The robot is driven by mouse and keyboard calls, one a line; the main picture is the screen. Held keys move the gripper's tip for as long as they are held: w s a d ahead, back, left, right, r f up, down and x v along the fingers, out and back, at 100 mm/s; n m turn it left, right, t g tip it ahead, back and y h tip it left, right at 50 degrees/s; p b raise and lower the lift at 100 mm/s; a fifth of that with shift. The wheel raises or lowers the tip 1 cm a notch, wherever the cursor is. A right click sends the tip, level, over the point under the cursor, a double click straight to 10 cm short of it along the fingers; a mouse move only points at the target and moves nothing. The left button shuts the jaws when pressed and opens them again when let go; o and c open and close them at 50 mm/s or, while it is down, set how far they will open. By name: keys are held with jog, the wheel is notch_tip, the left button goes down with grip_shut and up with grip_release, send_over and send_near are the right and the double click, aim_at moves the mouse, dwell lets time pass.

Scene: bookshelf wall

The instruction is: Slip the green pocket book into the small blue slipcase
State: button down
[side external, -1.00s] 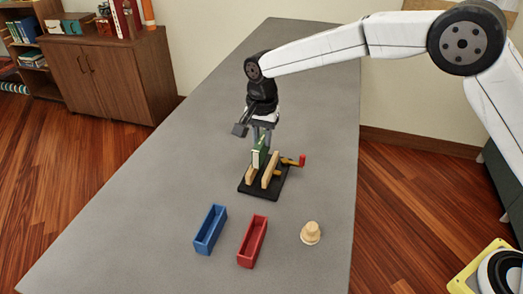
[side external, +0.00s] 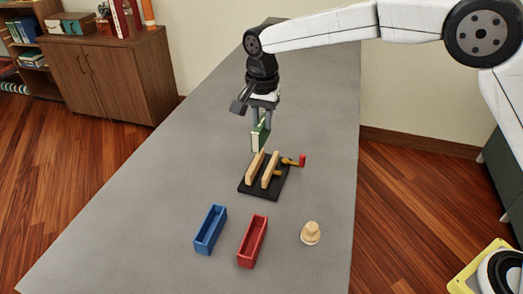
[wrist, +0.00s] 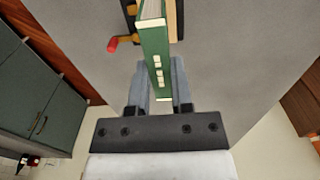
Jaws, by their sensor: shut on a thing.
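The green pocket book (side external: 260,134) is held upright in my gripper (side external: 262,113), which is shut on it. The book hangs above the far end of a black-based wooden press and looks clear of its boards. In the wrist view the green book (wrist: 155,50) sits between the two grey fingers (wrist: 160,82), its spine with pale marks facing the camera. The small blue slipcase (side external: 210,230) stands on the table in front of the press, open at the top and looking empty.
A red slipcase (side external: 252,241) stands right of the blue one, also open. A pale wooden knob-like piece (side external: 311,233) is farther right. The press (side external: 263,175) has two upright boards and a red-ended handle (side external: 301,160). The table's left side is clear.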

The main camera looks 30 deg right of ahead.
jog(key=shift+a, duration=0.1)
send_near(209, 214)
jog(key=s+r, duration=0.2)
jog(key=shift+s+a+f, duration=0.1)
jog(key=shift+a+f, duration=0.1)
jog(key=shift+a, duration=0.05)
jog(key=shift+f, duration=0.2)
jog(key=shift+f, duration=1.7)
jog(key=shift+f, duration=2.55)
dwell(0.5)
jog(key=shift+c, duration=0.2)
grip_release()
